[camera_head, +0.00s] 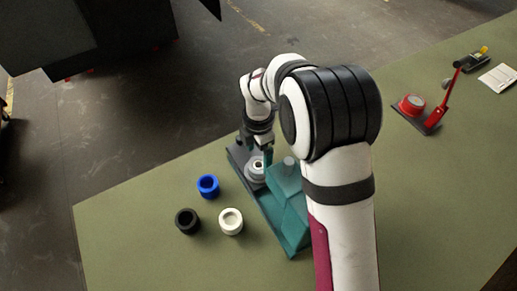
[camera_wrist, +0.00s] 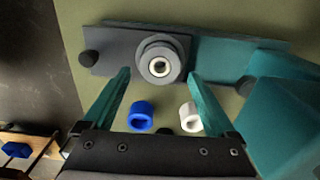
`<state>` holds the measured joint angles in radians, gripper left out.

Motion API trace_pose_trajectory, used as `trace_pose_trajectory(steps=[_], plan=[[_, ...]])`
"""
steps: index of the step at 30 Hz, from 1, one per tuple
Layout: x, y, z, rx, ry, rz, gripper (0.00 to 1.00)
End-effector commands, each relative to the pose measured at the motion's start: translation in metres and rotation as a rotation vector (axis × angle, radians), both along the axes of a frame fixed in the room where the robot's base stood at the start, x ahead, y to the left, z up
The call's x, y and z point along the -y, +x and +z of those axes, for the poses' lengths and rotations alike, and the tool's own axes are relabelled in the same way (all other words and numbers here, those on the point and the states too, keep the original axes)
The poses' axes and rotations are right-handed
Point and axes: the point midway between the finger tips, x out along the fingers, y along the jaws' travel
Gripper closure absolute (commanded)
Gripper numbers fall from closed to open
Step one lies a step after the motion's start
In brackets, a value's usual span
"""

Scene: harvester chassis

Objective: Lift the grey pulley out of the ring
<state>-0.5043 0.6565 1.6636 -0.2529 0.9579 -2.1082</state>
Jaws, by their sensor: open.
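The grey pulley (camera_wrist: 160,66) is round with a pale centre and sits in the ring (camera_wrist: 160,42) on the grey and teal base plate in the wrist view. In the head view the pulley (camera_head: 257,167) shows small, just below my gripper (camera_head: 261,152). In the wrist view my gripper (camera_wrist: 156,82) has two teal fingers spread wide, one to the left and one to the right of the pulley, with nothing between them. I cannot tell how far the fingertips are above the plate. My arm hides part of the base plate in the head view.
Blue (camera_head: 208,186), black (camera_head: 187,221) and white (camera_head: 231,221) rings stand on the green table left of the base plate (camera_head: 272,215). A teal block (camera_wrist: 284,120) rises right of my gripper in the wrist view. A red device (camera_head: 412,104) lies far right.

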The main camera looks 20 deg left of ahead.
Motion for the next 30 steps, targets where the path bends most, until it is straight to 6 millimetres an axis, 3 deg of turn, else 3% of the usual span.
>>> trace_pose_trajectory(steps=[30], plan=[[0.000,0.000,-0.017,0.000,0.000,-0.001,0.08]])
